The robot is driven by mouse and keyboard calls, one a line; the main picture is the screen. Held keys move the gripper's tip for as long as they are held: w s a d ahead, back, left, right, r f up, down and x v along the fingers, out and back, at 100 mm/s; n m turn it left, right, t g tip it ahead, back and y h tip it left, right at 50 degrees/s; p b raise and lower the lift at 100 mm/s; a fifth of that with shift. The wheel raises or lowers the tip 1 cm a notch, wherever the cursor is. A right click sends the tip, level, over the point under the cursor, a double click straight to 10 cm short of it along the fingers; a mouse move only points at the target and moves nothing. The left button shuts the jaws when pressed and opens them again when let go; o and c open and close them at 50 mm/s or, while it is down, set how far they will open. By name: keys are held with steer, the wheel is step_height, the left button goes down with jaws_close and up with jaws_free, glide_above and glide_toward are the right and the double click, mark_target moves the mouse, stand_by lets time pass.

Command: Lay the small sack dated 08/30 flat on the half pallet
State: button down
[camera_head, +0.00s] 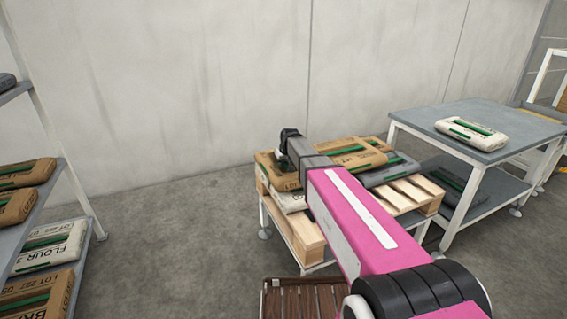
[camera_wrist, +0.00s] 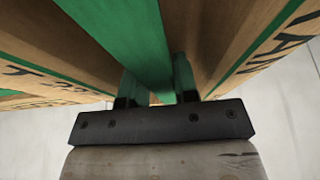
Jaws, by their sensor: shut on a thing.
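My gripper (camera_head: 290,152) is at the far left corner of the stack on the half pallet. In the wrist view my gripper (camera_wrist: 155,90) is shut on the green strip of a brown sack (camera_wrist: 235,35). In the head view this appears to be the brown sack (camera_head: 267,170), partly hidden by my arm. No 08/30 date is readable on it. The wooden half pallet (camera_head: 425,187) stands on a low white-legged stand. I cannot tell whether the held sack touches what lies under it.
Another brown sack (camera_head: 352,153), a grey sack (camera_head: 388,170) and a white sack (camera_head: 290,200) lie on the pallet; slats at its right are bare. A grey table (camera_head: 425,122) at right bears a white sack (camera_head: 472,134). A shelf at left holds several sacks, including flour (camera_head: 48,245).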

steer(key=shift+f, duration=0.5)
steer(key=c, duration=0.9)
jaws_free()
steer(key=shift+f, duration=0.1)
steer(key=shift+r, duration=0.6)
steer(key=v, duration=1.2)
steer(key=s+d+f, duration=0.2)
steer(key=s+f, duration=0.1)
steer(key=s, duration=0.1)
steer(key=s+d+f+m+g, duration=0.1)
steer(key=s+d+f, duration=0.2)
steer(key=s, duration=0.1)
steer(key=s+d+f+m+h, duration=0.1)
steer(key=s+d+f, duration=0.1)
steer(key=s+f, duration=0.2)
steer(key=shift+s+d+g, duration=0.3)
steer(key=s+d+f+m, duration=0.1)
steer(key=s+d+f, duration=0.1)
steer(key=s, duration=0.3)
steer(key=s+d+f+g, duration=0.1)
steer(key=s+d+f, duration=0.1)
steer(key=s, duration=0.3)
steer(key=s+d+f+m+g, duration=0.1)
steer(key=s+d+f, duration=0.2)
steer(key=s, duration=0.3)
steer(key=shift+f+m+h, duration=0.3)
steer(key=shift+f+h, duration=0.1)
steer(key=shift+f, duration=0.3)
